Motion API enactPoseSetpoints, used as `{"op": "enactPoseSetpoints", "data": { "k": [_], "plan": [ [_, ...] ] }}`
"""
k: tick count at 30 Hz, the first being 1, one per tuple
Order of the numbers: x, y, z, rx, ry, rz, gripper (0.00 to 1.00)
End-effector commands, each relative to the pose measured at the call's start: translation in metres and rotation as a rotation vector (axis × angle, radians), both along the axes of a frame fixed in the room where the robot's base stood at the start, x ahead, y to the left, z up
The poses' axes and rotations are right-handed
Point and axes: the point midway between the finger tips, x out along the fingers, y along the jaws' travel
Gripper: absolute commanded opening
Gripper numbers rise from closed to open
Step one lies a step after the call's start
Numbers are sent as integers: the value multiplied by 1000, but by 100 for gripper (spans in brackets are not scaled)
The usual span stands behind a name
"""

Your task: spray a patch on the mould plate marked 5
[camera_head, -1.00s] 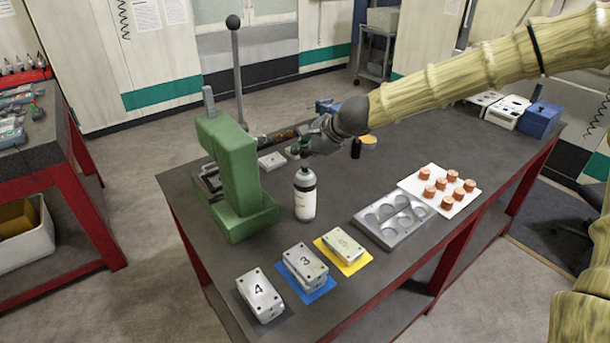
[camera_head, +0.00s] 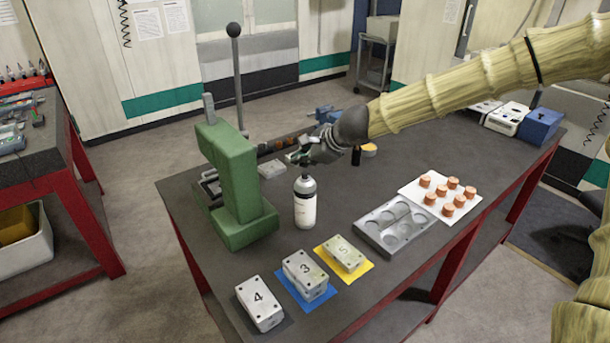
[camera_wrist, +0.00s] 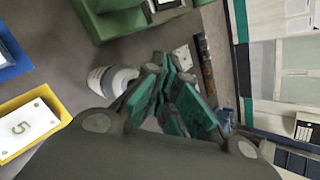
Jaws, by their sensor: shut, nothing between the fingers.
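The mould plate marked 5 (camera_head: 343,252) lies on a yellow mat (camera_head: 365,268) at the table's front; it also shows at the left of the wrist view (camera_wrist: 22,130). A white spray bottle with a grey top (camera_head: 305,205) stands upright on the table beside the green press; the wrist view shows it (camera_wrist: 108,80) left of the fingers. My gripper (camera_head: 300,157) is shut and empty, above and just behind the bottle's top in the head view. Whether it touches the bottle cannot be told.
Plates marked 3 (camera_head: 304,268) and 4 (camera_head: 258,297) lie left of plate 5. A green press (camera_head: 232,180) with a tall lever stands left of the bottle. A metal tray with round hollows (camera_head: 395,226) and a white sheet with copper plugs (camera_head: 415,190) lie to the right.

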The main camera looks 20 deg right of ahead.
Motion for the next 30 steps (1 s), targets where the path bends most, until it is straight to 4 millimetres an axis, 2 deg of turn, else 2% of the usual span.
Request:
{"op": "enactPoseSetpoints", "data": {
  "k": [30],
  "plan": [
    [0,1,-9,0,0,0,0]
  ]
}}
